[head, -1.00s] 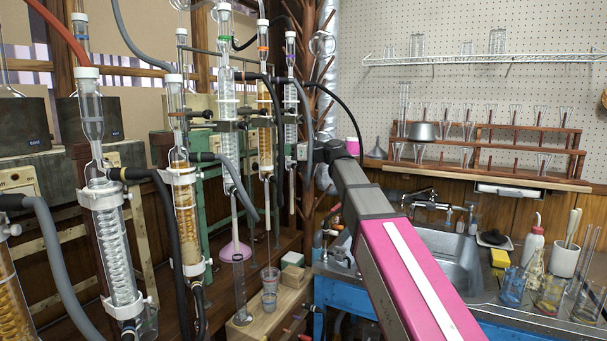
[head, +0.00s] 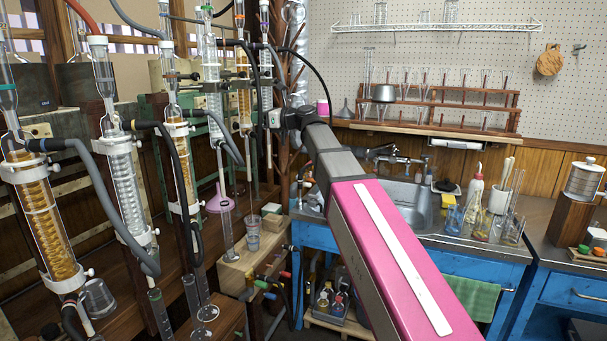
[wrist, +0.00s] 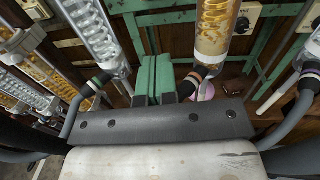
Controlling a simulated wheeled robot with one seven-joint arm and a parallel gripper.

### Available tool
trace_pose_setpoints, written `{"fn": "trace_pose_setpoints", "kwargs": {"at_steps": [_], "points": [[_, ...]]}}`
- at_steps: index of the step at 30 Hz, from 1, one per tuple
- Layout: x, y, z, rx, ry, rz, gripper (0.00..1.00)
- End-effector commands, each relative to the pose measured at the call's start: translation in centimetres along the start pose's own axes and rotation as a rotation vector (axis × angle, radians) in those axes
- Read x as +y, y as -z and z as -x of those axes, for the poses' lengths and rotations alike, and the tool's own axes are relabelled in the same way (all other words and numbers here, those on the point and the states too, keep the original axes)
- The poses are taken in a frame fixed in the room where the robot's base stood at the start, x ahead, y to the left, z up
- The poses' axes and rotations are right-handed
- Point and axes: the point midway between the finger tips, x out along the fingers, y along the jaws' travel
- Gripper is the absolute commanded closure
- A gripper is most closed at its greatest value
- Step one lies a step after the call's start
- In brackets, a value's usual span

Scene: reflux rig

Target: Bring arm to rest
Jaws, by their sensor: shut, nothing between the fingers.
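My arm, with a pink and grey link, reaches forward in the head view from the lower right to the glass rig. Its far end is at the rig's right side, where my gripper is small and its fingers are hard to make out. In the wrist view my gripper (wrist: 153,65) shows as two green fingers side by side, shut with nothing between them. Glass coil condensers stand around it: a clear one (wrist: 90,28) on the left and an amber-filled one (wrist: 213,28) on the right. A grey hose (wrist: 285,125) runs close on the right.
In the head view, amber (head: 45,215) and clear (head: 122,175) condensers with hoses crowd the left. A pink funnel (head: 220,203) and a beaker (head: 252,232) are near the wooden block (head: 236,266). A sink (head: 408,205) and glassware stand right, on a blue bench (head: 490,262).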

Motion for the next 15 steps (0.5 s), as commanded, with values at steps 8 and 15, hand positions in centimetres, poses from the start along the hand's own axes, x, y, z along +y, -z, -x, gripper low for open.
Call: {"fn": "trace_pose_setpoints", "kwargs": {"at_steps": [8,15], "points": [[-0.6,4.5,1.1,0.087,0.019,0.111,1.0],[-1.1,10.5,3.0,0.214,0.027,0.266,1.0]]}}
